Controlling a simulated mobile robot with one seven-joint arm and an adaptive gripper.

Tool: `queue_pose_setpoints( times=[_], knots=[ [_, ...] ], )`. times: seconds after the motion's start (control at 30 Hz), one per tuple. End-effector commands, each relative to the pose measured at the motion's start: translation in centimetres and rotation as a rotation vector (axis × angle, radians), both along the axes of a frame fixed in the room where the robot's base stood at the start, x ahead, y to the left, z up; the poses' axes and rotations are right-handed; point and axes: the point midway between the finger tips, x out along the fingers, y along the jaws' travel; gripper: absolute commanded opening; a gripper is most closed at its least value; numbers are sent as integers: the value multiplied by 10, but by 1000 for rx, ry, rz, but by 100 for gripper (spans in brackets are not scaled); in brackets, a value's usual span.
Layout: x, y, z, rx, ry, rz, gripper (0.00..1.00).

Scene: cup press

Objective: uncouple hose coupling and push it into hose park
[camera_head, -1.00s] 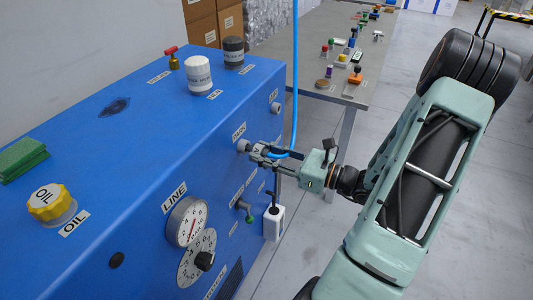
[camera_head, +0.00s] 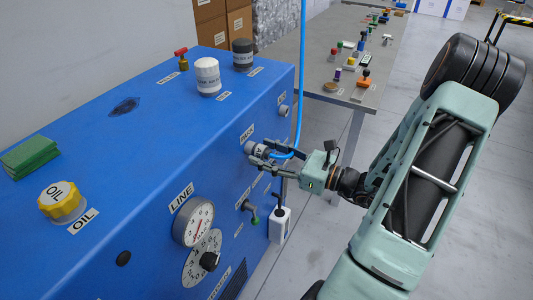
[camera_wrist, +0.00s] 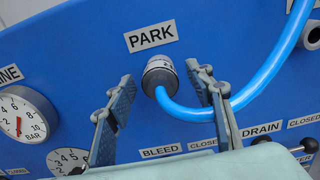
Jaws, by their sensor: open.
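The hose coupling (camera_head: 257,148) is a short grey cylinder at the port under the PARK label on the front of the blue machine. It also shows in the wrist view (camera_wrist: 160,74), against the panel below the PARK label (camera_wrist: 151,35). The blue hose (camera_wrist: 215,108) comes out of its near end and curves right and up. My gripper (camera_head: 268,153) is open, with one finger on each side of the coupling and visible gaps between in the wrist view. The hose passes by the right finger. The port behind the coupling is hidden.
The LINE gauge (camera_head: 193,221) and a lower dial with a black knob (camera_head: 210,261) are on the left. A small valve lever (camera_head: 253,214) and a white bottle (camera_head: 280,225) are below. Another port (camera_head: 283,111) lies to the right. A grey table (camera_head: 330,70) stands behind.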

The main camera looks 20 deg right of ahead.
Motion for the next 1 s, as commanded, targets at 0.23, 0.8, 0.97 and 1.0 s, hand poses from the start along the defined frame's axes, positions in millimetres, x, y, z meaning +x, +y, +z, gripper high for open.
queue_pose_setpoints(
  times=[0.23,0.8,0.97,1.0],
  knots=[
    [-11,-10,-1,-2,2,-4,49],
    [-90,-71,0,-1,1,-1,49],
    [-95,-74,0,0,0,0,49],
    [-95,-74,0,0,0,0,49]
  ],
)
